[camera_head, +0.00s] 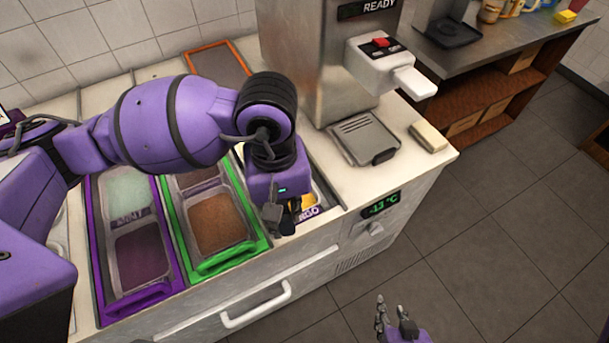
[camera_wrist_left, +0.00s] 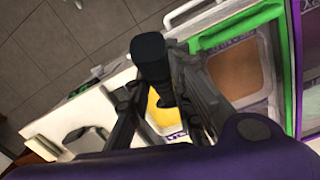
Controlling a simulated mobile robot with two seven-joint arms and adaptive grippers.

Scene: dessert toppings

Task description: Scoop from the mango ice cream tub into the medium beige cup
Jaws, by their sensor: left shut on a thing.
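My left gripper (camera_head: 281,217) is over the mango tub at the front of the counter. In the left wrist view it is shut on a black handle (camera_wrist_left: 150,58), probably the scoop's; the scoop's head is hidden. The mango tub (camera_head: 309,211) is mostly covered by my left arm, with part of its label showing. Its yellow ice cream (camera_wrist_left: 157,112) shows below the handle in the left wrist view. My right gripper (camera_head: 393,318) is low at the bottom edge, its fingers apart and empty, over the floor. I see no beige cup in either view.
Tubs with brown (camera_head: 218,220), mint (camera_head: 126,192) and dark purple (camera_head: 142,256) contents sit left of the gripper in green and purple frames. A steel machine (camera_head: 310,65) stands behind, with a drip tray (camera_head: 364,139) and beige block (camera_head: 429,136) on the counter's right.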

